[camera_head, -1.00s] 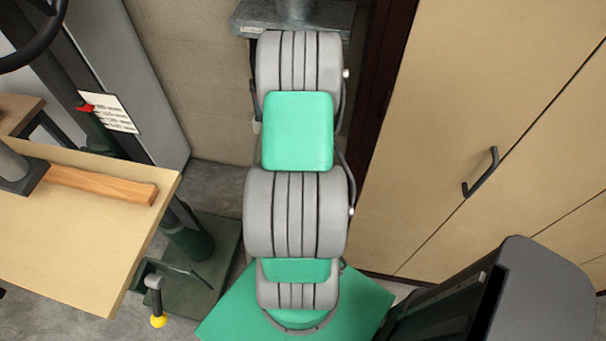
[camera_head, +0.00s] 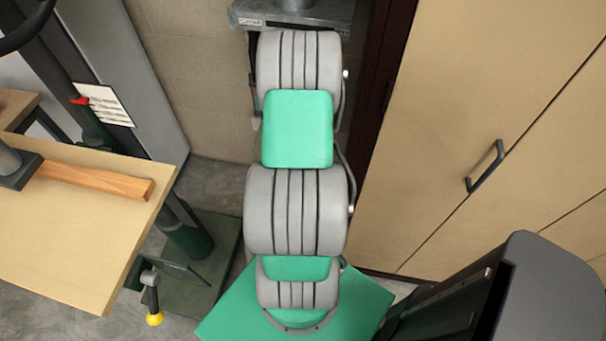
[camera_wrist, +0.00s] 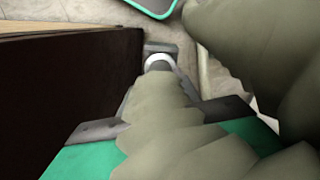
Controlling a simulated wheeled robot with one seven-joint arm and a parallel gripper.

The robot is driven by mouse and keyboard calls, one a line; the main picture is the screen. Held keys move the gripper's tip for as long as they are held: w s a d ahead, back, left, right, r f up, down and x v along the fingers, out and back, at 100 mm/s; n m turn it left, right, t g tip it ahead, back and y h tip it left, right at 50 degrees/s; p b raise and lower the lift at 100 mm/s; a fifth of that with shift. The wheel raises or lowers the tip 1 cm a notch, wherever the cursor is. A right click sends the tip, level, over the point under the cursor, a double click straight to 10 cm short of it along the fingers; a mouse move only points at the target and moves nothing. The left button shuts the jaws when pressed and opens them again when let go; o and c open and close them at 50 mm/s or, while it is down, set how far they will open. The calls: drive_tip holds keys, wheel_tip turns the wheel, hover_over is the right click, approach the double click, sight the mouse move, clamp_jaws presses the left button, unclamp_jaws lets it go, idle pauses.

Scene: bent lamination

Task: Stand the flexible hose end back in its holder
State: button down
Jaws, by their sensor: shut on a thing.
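A beige segmented flexible hose (camera_wrist: 165,140) runs up the middle of the wrist view. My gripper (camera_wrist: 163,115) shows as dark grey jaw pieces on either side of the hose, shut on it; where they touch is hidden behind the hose. At the hose's far end a pale ring shows against a grey block (camera_wrist: 160,48). I cannot tell whether this block is the holder or whether the end is inside it. Another thick beige segmented length (camera_wrist: 255,55) fills the right side. My gripper and the hose cannot be made out in the head view, where my arm covers the middle.
A dark brown panel (camera_wrist: 85,90) stands close on the left in the wrist view. The head view shows a tan cabinet (camera_head: 440,140) on the right, a wooden tabletop (camera_head: 70,235) on the left, and a grey metal plate (camera_head: 250,16) at the top beyond my arm.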

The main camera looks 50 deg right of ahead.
drive_tip(key=shift+f, duration=0.2)
drive_tip(key=shift+f+b, duration=0.6)
drive_tip(key=shift+f, duration=0.05)
drive_tip(key=shift+f+b, duration=0.8)
drive_tip(key=shift+f, duration=0.2)
drive_tip(key=c, duration=0.8)
unclamp_jaws()
drive_tip(key=shift+r, duration=0.1)
wheel_tip(320, 180, up, 8)
drive_tip(key=shift+f, duration=0.1)
